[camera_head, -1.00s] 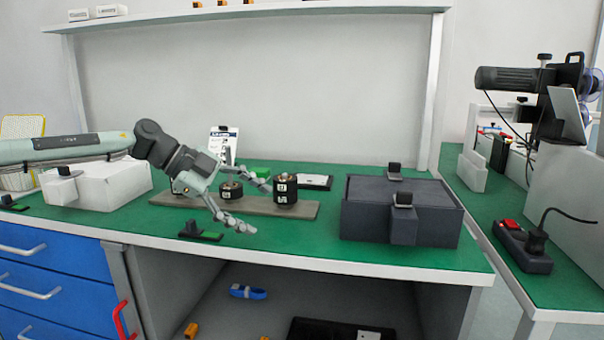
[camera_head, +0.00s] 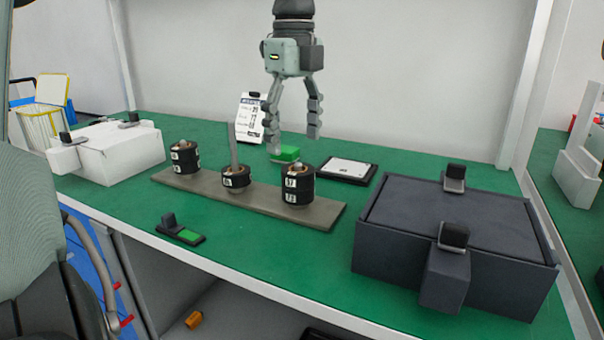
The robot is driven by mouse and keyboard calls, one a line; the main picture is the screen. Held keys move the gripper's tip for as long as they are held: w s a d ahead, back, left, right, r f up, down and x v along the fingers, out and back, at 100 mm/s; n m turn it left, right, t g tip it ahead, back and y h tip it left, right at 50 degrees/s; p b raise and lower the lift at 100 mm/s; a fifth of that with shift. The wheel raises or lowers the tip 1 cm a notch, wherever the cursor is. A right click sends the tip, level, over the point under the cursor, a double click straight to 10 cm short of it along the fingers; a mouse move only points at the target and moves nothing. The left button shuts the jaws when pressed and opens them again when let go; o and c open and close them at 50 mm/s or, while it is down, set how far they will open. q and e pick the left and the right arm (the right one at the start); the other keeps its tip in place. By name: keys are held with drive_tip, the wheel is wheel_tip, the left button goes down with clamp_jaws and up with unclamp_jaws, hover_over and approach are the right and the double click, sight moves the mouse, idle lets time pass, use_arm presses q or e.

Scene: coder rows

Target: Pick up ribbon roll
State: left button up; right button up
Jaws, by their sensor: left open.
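Black ribbon rolls with white labels stand on a flat grey-brown board on the green bench. One roll (camera_head: 184,158) is at the board's left end. A middle roll (camera_head: 235,177) sits around an upright grey post. A taller black stack (camera_head: 298,187), which looks like two rolls, is at the right end. My left gripper (camera_head: 295,142) points down with its two fingers apart and empty. In the picture it is just above the right stack; its exact depth over it is hard to tell. My right gripper is not in view.
The grey-brown board (camera_head: 327,213) carries the rolls. A dark grey box (camera_head: 455,225) stands at right, a white box (camera_head: 112,150) at left. A small black-green device (camera_head: 182,232) is in front.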

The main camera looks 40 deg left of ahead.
sight(298, 176)
use_arm(q)
wheel_tip(298, 176, down, 5)
drive_tip(key=shift+d, duration=0.15)
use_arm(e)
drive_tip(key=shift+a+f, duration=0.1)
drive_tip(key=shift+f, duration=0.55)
use_arm(q)
drive_tip(key=shift+c, duration=0.8)
drive_tip(key=c, duration=1.1)
